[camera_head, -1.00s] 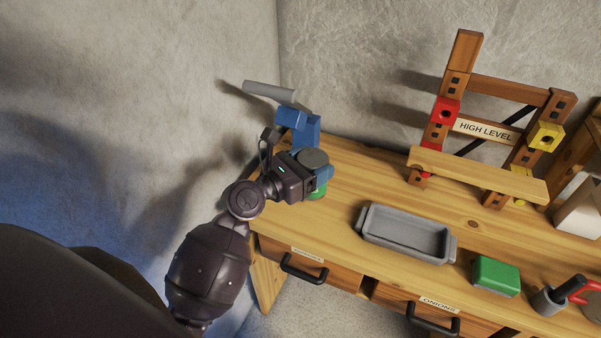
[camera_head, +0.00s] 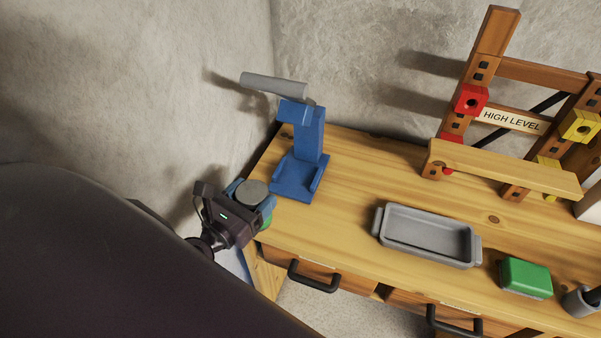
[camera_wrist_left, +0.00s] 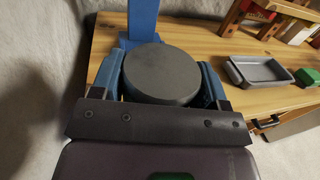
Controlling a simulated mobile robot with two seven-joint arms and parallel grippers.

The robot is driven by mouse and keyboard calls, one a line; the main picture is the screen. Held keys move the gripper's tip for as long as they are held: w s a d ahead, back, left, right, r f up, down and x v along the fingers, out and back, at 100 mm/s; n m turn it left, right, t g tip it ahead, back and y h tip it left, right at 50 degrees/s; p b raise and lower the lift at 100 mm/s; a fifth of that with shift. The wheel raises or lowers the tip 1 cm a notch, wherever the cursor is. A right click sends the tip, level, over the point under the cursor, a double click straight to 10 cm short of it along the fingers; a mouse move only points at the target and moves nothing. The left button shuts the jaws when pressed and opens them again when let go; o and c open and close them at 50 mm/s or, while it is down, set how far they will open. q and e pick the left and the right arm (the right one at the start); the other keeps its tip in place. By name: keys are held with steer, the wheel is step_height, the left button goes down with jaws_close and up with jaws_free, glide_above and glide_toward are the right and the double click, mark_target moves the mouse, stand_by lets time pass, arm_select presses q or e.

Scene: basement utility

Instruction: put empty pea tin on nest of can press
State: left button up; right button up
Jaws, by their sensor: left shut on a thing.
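My left gripper (camera_head: 252,205) is shut on the pea tin (camera_head: 254,191), which has a dark grey round top and some green on its side. In the left wrist view the tin (camera_wrist_left: 161,74) sits upright between the two blue fingers (camera_wrist_left: 160,82). The gripper holds it off the bench's near left edge, in front of the can press. The blue can press (camera_head: 312,137) stands at the bench's back left corner with its grey handle raised. Its low nest (camera_head: 297,178) looks empty. The press column also shows in the left wrist view (camera_wrist_left: 143,18). My right gripper is not in view.
A grey tray (camera_head: 378,222) and a green block (camera_head: 526,278) lie on the wooden bench (camera_head: 350,180). A wooden rack labelled HIGH LEVEL (camera_head: 505,180) stands at the back right. Drawers with black handles (camera_head: 313,277) are below. Bench between press and tray is clear.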

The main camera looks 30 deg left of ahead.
arm_select(q)
steer(key=shift+s+a+f, duration=0.15)
steer(key=shift+s+a, duration=0.15)
steer(key=shift+a, duration=0.15)
steer(key=shift+w+y, duration=0.2)
steer(key=shift+y, duration=0.1)
steer(key=w+f, duration=0.1)
steer(key=w, duration=0.4)
steer(key=w+f+p, duration=0.1)
steer(key=w, duration=0.5)
steer(key=w+p, duration=0.1)
steer(key=w, duration=0.5)
steer(key=shift+w+a+f, duration=0.25)
steer(key=shift+a+f, duration=0.05)
steer(key=shift+f, duration=0.55)
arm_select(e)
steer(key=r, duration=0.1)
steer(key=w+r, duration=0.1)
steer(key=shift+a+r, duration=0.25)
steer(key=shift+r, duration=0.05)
